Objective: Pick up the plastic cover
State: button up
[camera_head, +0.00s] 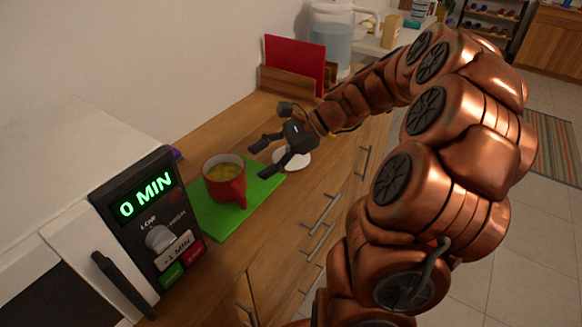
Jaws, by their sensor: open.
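A white round object (303,160) lies on the wooden counter just beyond the green board. It is partly hidden behind my gripper, and I cannot tell for certain that it is the plastic cover. My gripper (260,161) is open and empty, its two dark fingers pointing left toward the red mug. It is in front of the white object in this view. I cannot tell its exact height above the counter.
A red mug (228,190) with yellowish contents stands on a green board (208,222). A microwave (135,225) reading "0 MIN" is at the left. A red board in a wooden holder (288,82) and a clear dispenser (334,40) stand farther back. Drawers are below the counter.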

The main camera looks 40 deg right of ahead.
aim_at(307, 159)
jog(key=d+f+m+t+b, duration=0.1)
jog(key=d+m+t, duration=0.1)
jog(key=d, duration=0.3)
jog(key=w+d+f+m+t+b, duration=0.1)
jog(key=d+f+m+t, duration=0.1)
jog(key=d, duration=0.4)
jog(key=d+f+m+t+b, duration=0.1)
jog(key=d+f+m, duration=0.1)
jog(key=d+m, duration=0.2)
jog(key=shift+w+d+t+h+b, duration=0.15)
jog(key=shift+d+t+h+b, duration=0.2)
jog(key=shift+d, duration=0.65)
jog(key=shift+w, duration=0.1)
jog(key=shift+x, duration=1.1)
jog(key=shift+d+f+x, duration=0.1)
jog(key=shift+f+x, duration=0.05)
jog(key=shift+x, duration=0.7)
jog(key=shift+d+f+x, duration=0.15)
jog(key=shift+x, duration=0.7)
jog(key=shift+d+f+x, duration=0.1)
jog(key=shift+f+x, duration=0.05)
jog(key=shift+x, duration=0.75)
jog(key=shift+w, duration=0.1)
jog(key=shift+c, duration=0.3)
grip_shut()
